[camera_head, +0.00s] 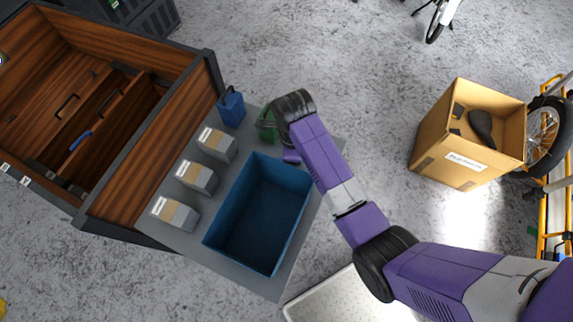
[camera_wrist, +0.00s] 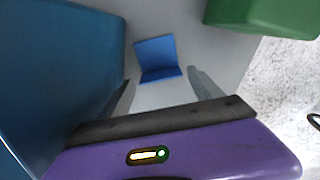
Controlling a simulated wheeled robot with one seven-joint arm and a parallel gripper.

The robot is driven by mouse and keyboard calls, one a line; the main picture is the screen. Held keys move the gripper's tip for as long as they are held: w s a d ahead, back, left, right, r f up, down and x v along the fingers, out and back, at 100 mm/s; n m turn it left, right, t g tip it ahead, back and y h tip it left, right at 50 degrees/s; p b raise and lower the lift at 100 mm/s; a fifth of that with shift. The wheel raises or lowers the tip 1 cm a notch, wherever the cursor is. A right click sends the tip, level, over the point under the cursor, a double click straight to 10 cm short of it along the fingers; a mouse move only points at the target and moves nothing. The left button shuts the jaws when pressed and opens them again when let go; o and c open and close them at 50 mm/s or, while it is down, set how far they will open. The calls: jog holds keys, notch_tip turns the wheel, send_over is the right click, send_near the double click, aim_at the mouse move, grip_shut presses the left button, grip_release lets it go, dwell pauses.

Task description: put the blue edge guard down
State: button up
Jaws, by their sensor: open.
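The blue edge guard (camera_wrist: 158,58) is a small L-shaped blue piece. In the wrist view it stands on the grey platform, one face upright and one flat, between the blue bin and a green object. My gripper (camera_wrist: 161,78) is open, with its two fingers apart on either side of the guard's near edge; I see no finger touching it. In the head view my gripper (camera_head: 277,137) is over the platform's far right part, beside the blue bin, and the arm hides the guard.
The open blue bin (camera_head: 216,239) stands on the grey platform (camera_head: 160,237). Several boxes (camera_head: 197,177), a blue can (camera_head: 231,108) and a green can (camera_head: 266,124) stand around it. A wooden cargo box (camera_head: 150,152) is at left. A cardboard box (camera_head: 432,145) is at right.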

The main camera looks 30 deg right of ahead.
jog(key=shift+f, duration=1.6)
jog(key=c, duration=1.2)
jog(key=shift+c, duration=0.2)
jog(key=shift+r, duration=0.15)
